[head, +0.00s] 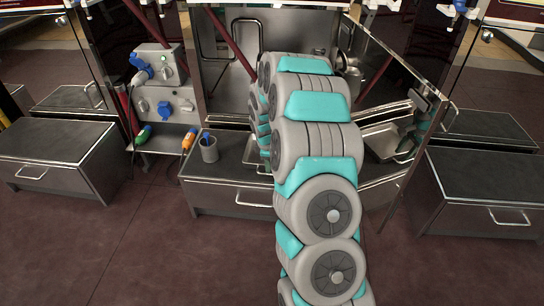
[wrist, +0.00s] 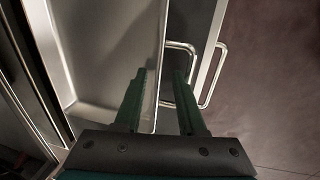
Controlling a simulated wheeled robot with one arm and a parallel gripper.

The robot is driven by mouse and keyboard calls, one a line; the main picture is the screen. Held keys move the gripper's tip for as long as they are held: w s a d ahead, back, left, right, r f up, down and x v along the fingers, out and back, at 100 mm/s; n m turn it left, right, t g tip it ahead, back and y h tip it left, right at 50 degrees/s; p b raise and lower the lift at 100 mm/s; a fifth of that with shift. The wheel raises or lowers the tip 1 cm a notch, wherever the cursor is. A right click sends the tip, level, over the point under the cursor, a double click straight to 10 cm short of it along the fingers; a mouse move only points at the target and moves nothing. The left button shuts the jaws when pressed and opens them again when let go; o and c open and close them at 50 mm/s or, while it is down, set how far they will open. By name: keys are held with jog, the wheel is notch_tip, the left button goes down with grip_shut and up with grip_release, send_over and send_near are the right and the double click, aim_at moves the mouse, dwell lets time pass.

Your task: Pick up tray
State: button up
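My gripper (wrist: 160,75) has two dark green fingers, apart. The left finger overlaps the tray's side, and the right finger overlaps the handle. Part of the rim and handle shows in the gap between them. I cannot tell whether they touch. In the head view I cannot make out the gripper clearly.
A second handle (wrist: 214,76) lies just right of the tray's handle, by open floor. Metal walls enclose the bay. Drawer units (head: 492,185) stand either side.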

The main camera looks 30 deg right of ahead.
jog(key=shift+f, duration=0.15)
jog(key=shift+c, duration=0.3)
grip_shut()
dwell(1.0)
